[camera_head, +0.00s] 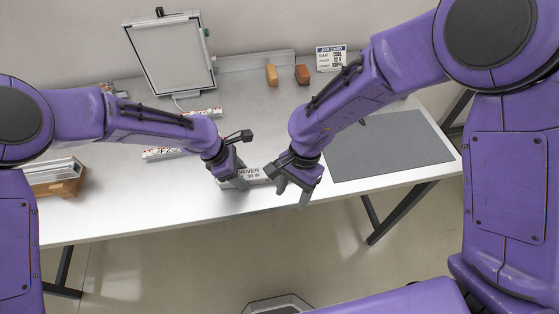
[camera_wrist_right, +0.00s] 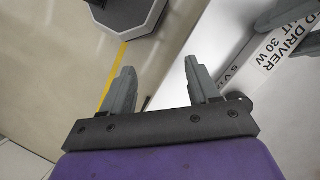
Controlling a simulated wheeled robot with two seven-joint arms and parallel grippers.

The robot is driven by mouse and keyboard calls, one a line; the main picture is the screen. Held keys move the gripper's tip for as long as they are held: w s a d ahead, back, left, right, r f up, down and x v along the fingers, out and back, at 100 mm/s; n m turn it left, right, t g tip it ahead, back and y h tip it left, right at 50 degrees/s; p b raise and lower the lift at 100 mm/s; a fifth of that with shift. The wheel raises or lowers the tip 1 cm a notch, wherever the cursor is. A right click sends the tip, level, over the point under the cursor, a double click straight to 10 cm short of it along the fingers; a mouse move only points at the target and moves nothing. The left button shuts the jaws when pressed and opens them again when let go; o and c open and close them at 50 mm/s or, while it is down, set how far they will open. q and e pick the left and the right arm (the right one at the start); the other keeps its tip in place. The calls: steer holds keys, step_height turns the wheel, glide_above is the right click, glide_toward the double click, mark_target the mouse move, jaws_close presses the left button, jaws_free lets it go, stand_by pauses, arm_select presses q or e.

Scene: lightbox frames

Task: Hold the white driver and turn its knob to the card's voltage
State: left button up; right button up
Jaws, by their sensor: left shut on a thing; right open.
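The white driver (camera_head: 255,173), lettered "DRIVER" and "30 W", lies at the table's front edge. My left gripper (camera_head: 236,182) is shut on it. The right wrist view also shows the driver (camera_wrist_right: 262,58), with "5 V" printed on it and left gripper fingers around it. My right gripper (camera_head: 293,192) is open and empty just right of the driver; its fingers (camera_wrist_right: 160,84) spread beyond the driver's end. A dark round part (camera_wrist_right: 238,97), perhaps the knob, sits partly hidden behind one right finger. The job card (camera_head: 331,57) stands at the back and reads "COOL" and "12 V".
A framed white panel (camera_head: 172,56) stands at the back left. Orange (camera_head: 272,75) and brown (camera_head: 302,74) blocks stand near the back. Printed white strips (camera_head: 165,153) lie behind my left arm. A box of bars (camera_head: 55,180) is far left; a grey mat (camera_head: 390,145) is right.

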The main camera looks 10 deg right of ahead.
steer(key=w+a+r+n+t+h, duration=0.1)
steer(key=w+r+n+t+h, duration=0.2)
steer(key=w+r+n, duration=1.05)
steer(key=s+f, duration=0.1)
steer(key=f, duration=0.4)
steer(key=s+f+n, duration=0.1)
steer(key=f, duration=0.4)
steer(key=f+n, duration=0.1)
steer(key=f, duration=0.4)
steer(key=shift+s+n, duration=0.25)
steer(key=shift+s, duration=0.15)
steer(key=c, duration=1)
